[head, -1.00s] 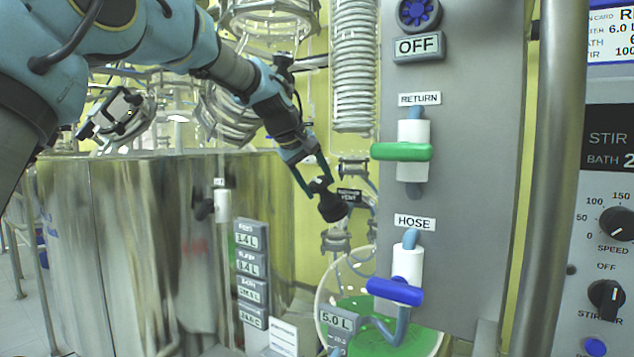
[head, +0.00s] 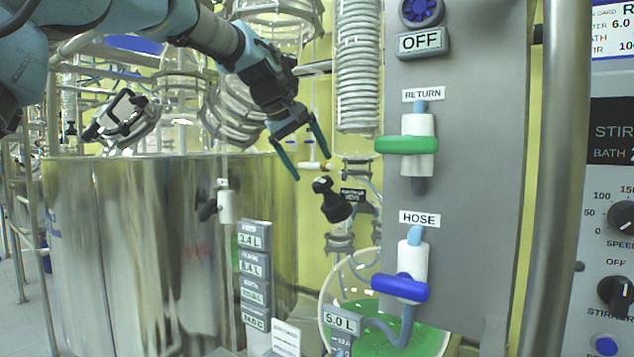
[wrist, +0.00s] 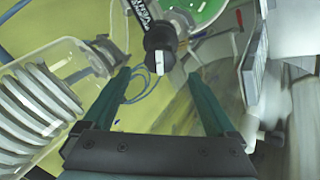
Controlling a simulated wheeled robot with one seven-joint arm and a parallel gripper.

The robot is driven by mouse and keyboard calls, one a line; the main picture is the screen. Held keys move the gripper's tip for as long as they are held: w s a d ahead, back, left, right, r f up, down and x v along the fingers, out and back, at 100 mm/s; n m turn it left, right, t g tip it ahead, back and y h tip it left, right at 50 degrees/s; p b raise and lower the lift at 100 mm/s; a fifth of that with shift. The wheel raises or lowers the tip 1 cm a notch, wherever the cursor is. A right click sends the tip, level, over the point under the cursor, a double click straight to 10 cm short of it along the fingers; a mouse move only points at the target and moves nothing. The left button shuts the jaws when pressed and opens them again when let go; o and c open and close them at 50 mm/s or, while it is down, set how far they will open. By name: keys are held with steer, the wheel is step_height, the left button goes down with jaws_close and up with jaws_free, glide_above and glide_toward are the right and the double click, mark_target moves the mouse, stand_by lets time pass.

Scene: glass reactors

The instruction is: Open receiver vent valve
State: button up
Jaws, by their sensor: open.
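The receiver vent valve has a black handle (head: 331,201), tilted from upper left to lower right, beside a small black label (head: 354,195) that seems to read "vent". My gripper (head: 312,168) is open and empty in the head view, just above the handle, with its fingers pointing down. In the wrist view the black handle (wrist: 160,40) lies beyond and between the two fingertips (wrist: 160,73), apart from them. The receiver flask (head: 355,280) with green liquid is below the valve, partly hidden by the panel.
A grey panel (head: 465,180) to the right carries a green-handled return valve (head: 406,145) and a blue-handled hose valve (head: 400,288). A large steel vessel (head: 120,250) stands at the left. Glass coils (head: 357,70) hang above right of the handle.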

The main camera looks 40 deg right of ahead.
steer(key=v, duration=0.4)
stand_by(0.5)
steer(key=w+a+f+n+t+y, duration=0.1)
steer(key=w+a+f+y, duration=0.1)
steer(key=w+a+f, duration=0.65)
steer(key=w+a+f+n+t+y, duration=0.1)
steer(key=w+a+f+y, duration=0.15)
steer(key=a+f, duration=1.1)
steer(key=s+a+f+y, duration=0.1)
steer(key=s+a+f, duration=0.3)
steer(key=a, duration=0.5)
steer(key=s+a+f+g+y, duration=0.1)
steer(key=s+a+f, duration=0.3)
steer(key=a, duration=0.6)
steer(key=s+a+f+y, duration=0.1)
steer(key=s+a+f, duration=0.3)
steer(key=a, duration=0.5)
step_height(320, 180, down, 3)
steer(key=shift+s+a+r+n+g, duration=0.2)
steer(key=shift+s+a+n+g, duration=0.1)
steer(key=shift+a, duration=0.1)
steer(key=shift+c, duration=0.4)
